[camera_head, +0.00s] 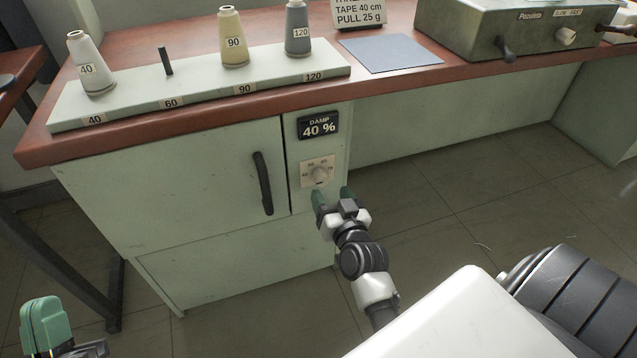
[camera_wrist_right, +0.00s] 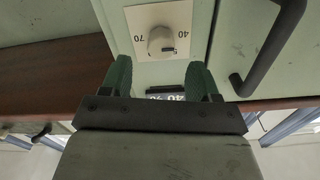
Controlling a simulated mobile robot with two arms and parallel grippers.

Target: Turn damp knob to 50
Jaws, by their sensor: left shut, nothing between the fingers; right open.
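The damp knob (camera_head: 319,172) is a small pale round knob on a square dial plate (camera_head: 306,181) with numbers around it, on the front of the pale green cabinet. Above it a black display (camera_head: 318,125) reads "DAMP 40 %". In the right wrist view the knob (camera_wrist_right: 161,41) shows just beyond my fingertips. My right gripper (camera_head: 333,194) is open and empty, its green fingers just below and right of the dial; it also shows in the right wrist view (camera_wrist_right: 160,75). My left gripper (camera_head: 44,325) is shut and empty at the lower left, far from the knob.
A black cabinet handle (camera_head: 263,183) stands out left of the dial. The brown worktop (camera_head: 400,92) above carries a cone rack (camera_head: 205,85), a blue-grey sheet (camera_head: 390,53) and a green box with cranks (camera_head: 500,30). Open floor lies right of the cabinet.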

